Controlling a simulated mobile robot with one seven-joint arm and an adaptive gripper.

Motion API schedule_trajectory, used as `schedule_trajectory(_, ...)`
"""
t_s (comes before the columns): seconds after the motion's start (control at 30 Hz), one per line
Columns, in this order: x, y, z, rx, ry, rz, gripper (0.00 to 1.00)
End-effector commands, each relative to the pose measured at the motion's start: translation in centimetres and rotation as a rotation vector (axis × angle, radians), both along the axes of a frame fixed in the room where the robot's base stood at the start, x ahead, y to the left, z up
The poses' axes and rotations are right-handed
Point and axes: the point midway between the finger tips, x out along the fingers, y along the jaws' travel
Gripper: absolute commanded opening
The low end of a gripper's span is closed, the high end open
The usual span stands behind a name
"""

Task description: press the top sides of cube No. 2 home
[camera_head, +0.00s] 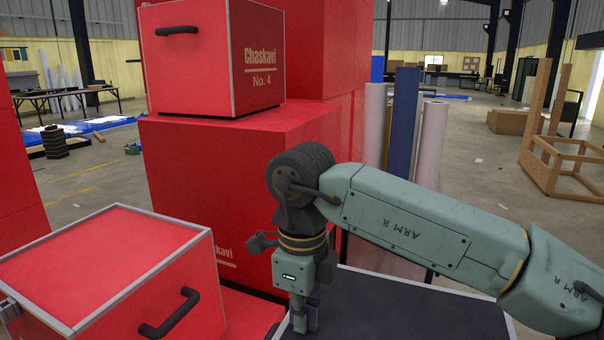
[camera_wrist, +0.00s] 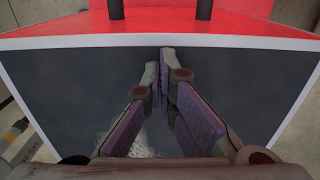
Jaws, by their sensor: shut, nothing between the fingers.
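A box with a dark top and pale edges (camera_head: 400,310) stands at the lower right of the head view. Its dark top (camera_wrist: 85,95) fills most of the wrist view, with a white rim and a red face behind. No number shows on it, so I cannot tell whether it is cube No. 2. My gripper (camera_head: 305,324) points down at the left part of this top. In the wrist view my gripper (camera_wrist: 160,62) is shut and empty, its tips near the white rim. Whether they touch the top I cannot tell.
A red cube with pale edges and a black handle (camera_head: 100,270) stands at the left. The cube marked No. 4 (camera_head: 215,60) sits on a large red block (camera_head: 200,160) behind my gripper. Upright rolls (camera_head: 403,125) stand behind my arm. A wooden frame (camera_head: 560,150) is far right.

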Motion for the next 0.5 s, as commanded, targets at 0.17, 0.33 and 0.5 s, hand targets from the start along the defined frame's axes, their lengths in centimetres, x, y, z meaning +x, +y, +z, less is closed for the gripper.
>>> schedule_trajectory(0.17,-0.1,0.0,-0.2,-0.001,0.004,0.001,0.0)
schedule_trajectory(0.33,-0.1,0.0,-0.1,-0.001,0.004,0.001,0.0)
schedule_trajectory(0.5,-0.1,0.0,0.9,-0.001,0.003,0.001,0.0)
